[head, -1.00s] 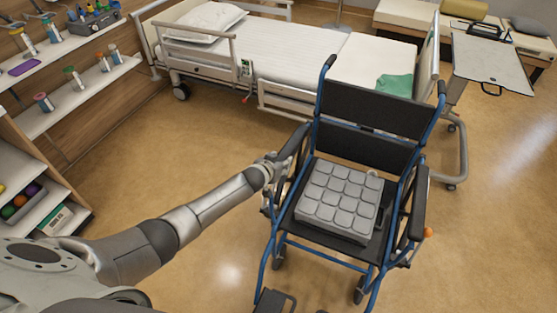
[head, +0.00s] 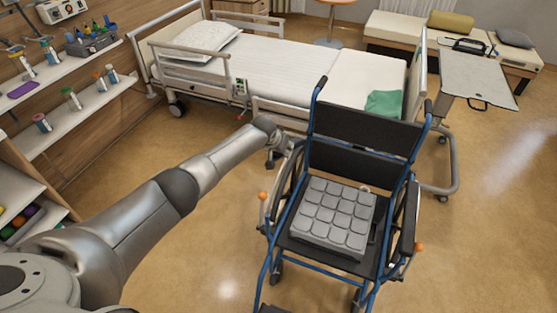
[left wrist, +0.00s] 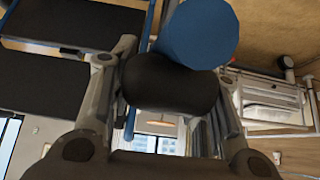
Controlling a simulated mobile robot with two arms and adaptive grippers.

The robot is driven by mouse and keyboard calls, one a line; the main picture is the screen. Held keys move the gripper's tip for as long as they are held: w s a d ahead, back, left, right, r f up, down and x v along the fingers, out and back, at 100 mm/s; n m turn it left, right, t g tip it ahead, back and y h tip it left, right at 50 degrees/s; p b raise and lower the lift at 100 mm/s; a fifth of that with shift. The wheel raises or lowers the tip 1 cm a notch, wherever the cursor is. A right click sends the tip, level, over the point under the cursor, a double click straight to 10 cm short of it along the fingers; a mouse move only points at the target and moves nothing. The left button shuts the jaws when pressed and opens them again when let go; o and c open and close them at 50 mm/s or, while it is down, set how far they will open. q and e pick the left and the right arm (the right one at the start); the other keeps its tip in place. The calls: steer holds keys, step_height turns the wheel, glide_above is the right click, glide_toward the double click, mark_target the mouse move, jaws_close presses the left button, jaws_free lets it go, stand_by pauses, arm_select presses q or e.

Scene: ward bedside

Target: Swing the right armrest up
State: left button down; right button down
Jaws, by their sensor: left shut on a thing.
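The blue-framed wheelchair (head: 362,158) faces me in the head view, with a grey cushion (head: 333,215) on its seat. My left gripper (head: 281,152) is beside its backrest, on the picture's left. In the left wrist view, the gripper's fingers are closed around a black padded piece (left wrist: 168,88), the right armrest. A blue round part (left wrist: 205,35) shows just beyond the pad. In the head view my wrist and gripper mostly hide this armrest, so its exact angle is hard to tell. The other armrest (head: 408,222) lies level on the picture's right. My right gripper is not in view.
A bed (head: 285,62) with a green cloth (head: 384,103) stands behind the wheelchair. An overbed table (head: 478,80) is at the back right. Shelves with bottles (head: 85,105) line the left wall. The floor right of the wheelchair is clear.

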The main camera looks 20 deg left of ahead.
arm_select(q)
steer(key=shift+w+r+g+b, duration=0.3)
steer(key=shift+w+r, duration=0.35)
steer(key=shift+r, duration=0.2)
steer(key=c, duration=0.8)
jaws_free()
steer(key=shift+s+f, duration=0.1)
steer(key=shift+v, duration=6)
steer(key=shift+c, duration=0.5)
